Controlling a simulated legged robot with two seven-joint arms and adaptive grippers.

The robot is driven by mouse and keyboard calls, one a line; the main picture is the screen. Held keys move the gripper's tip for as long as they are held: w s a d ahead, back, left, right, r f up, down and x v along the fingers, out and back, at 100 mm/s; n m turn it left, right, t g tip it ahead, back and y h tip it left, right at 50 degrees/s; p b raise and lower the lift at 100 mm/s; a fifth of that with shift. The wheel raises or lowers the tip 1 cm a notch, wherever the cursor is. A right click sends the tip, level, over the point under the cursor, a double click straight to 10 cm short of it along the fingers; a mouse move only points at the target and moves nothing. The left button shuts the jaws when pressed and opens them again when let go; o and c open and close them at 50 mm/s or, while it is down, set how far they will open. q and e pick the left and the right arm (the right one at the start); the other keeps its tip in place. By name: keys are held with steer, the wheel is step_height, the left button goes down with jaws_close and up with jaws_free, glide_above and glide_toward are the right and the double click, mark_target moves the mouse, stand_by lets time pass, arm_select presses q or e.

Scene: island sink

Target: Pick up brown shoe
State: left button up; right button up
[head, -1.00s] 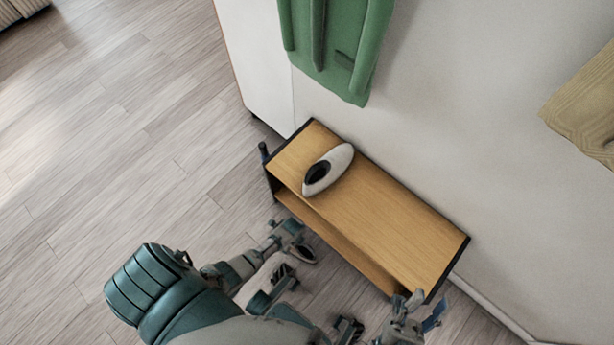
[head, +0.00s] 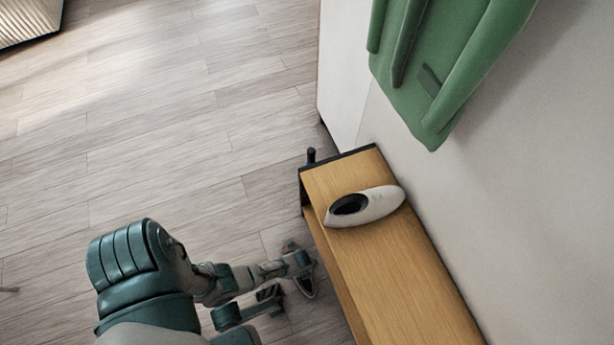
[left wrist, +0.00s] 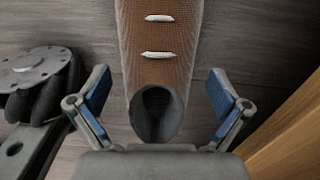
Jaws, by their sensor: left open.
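The brown shoe (left wrist: 158,50) lies on the floor in the left wrist view, with two pale lace bars and a grey opening toward me. My left gripper (left wrist: 160,95) is open, with one blue-padded finger on each side of the shoe's heel end. Gaps show between the fingers and the shoe. In the head view my left gripper (head: 302,265) is low beside the bench's left side, and a small dark shoe-like shape (head: 306,288) shows under it, mostly hidden. My right gripper is not in view.
A wooden bench (head: 400,270) with an open lower space stands right of my left gripper. A white shoe (head: 375,206) lies on its top. A green garment (head: 440,70) hangs on the wall behind.

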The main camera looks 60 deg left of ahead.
arm_select(q)
steer(key=f+b, duration=0.1)
steer(key=f, duration=0.1)
steer(key=s+f+b, duration=0.1)
steer(key=shift+a+f, duration=0.1)
steer(key=shift+f, duration=0.3)
steer(key=shift+w+a+f+b, duration=0.1)
steer(key=shift+w+f+b, duration=0.2)
steer(key=shift+f, duration=0.1)
steer(key=shift+w+r, duration=0.1)
steer(key=shift+r, duration=0.05)
steer(key=c, duration=1.2)
steer(key=shift+r, duration=0.1)
steer(key=shift+c, duration=0.2)
